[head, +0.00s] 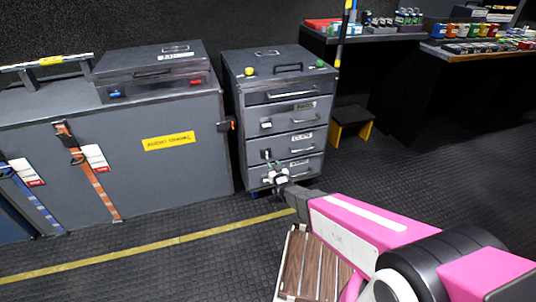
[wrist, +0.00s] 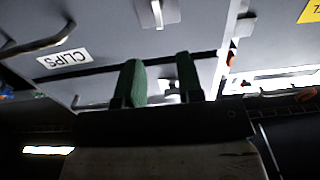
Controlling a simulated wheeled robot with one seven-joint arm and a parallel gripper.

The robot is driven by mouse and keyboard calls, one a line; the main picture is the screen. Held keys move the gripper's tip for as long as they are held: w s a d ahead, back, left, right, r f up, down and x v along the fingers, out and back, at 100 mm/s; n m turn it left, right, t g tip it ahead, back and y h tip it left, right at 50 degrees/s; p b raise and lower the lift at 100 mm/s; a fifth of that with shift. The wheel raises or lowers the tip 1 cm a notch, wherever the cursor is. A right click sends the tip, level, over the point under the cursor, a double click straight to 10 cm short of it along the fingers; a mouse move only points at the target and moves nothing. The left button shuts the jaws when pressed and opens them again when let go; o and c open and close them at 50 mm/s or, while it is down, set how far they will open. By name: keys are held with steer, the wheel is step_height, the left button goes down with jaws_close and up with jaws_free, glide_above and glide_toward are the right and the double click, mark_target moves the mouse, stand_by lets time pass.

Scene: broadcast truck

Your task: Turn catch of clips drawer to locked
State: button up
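The grey drawer cabinet (head: 283,112) stands at the centre of the head view. The clips drawer (wrist: 105,30) fills the upper left of the wrist view, where its white CLIPS label (wrist: 65,59) appears upside down. Its catch (wrist: 157,13) is a pale upright tab on a small plate at the top edge, partly cut off. In the head view this appears to be the catch (head: 266,154) at the drawer's left. My gripper (head: 279,174) is low in front of the cabinet, just below that catch. Its green fingers (wrist: 160,62) are apart with nothing held; I see no contact with the catch.
Another catch (wrist: 172,92) shows beyond the fingers. A drawer handle (wrist: 40,42) is beside the label. A large grey case (head: 165,140) stands close at the cabinet's left. A step stool (head: 352,122) is at right. A slatted wooden item (head: 312,268) lies below my arm.

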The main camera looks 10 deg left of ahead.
mark_target(267, 153)
steer(key=x, duration=1)
jaws_close()
